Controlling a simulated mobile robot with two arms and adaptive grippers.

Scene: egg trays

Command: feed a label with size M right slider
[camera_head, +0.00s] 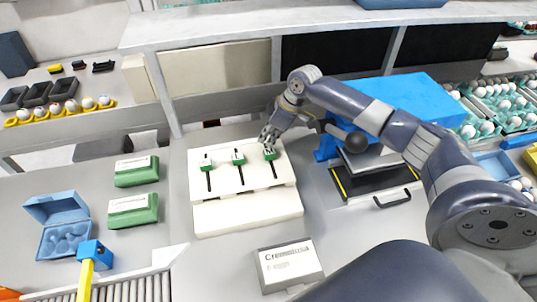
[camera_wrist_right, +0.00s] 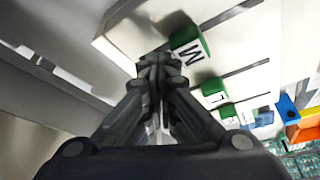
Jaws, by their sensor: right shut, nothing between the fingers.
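A white slider box (camera_head: 245,212) stands on the table with three dark slots and green knobs at their upper ends. The left knob (camera_head: 206,161), middle knob (camera_head: 238,157) and right knob (camera_head: 270,153) show in the head view. In the wrist view the nearest green knob (camera_wrist_right: 189,50) bears the letter M; other knobs (camera_wrist_right: 215,92) lie beyond it. My right gripper (camera_head: 268,139) is shut and empty at the far side of the right knob. In the wrist view its fingertips (camera_wrist_right: 153,62) are close beside the M knob; contact is unclear. My left gripper is not in view.
A blue machine (camera_head: 395,95) with a dark tray stands right of the slider box. Green cartons (camera_head: 133,211) and a blue open egg box (camera_head: 57,204) are at left. A shelf (camera_head: 330,24) spans the back.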

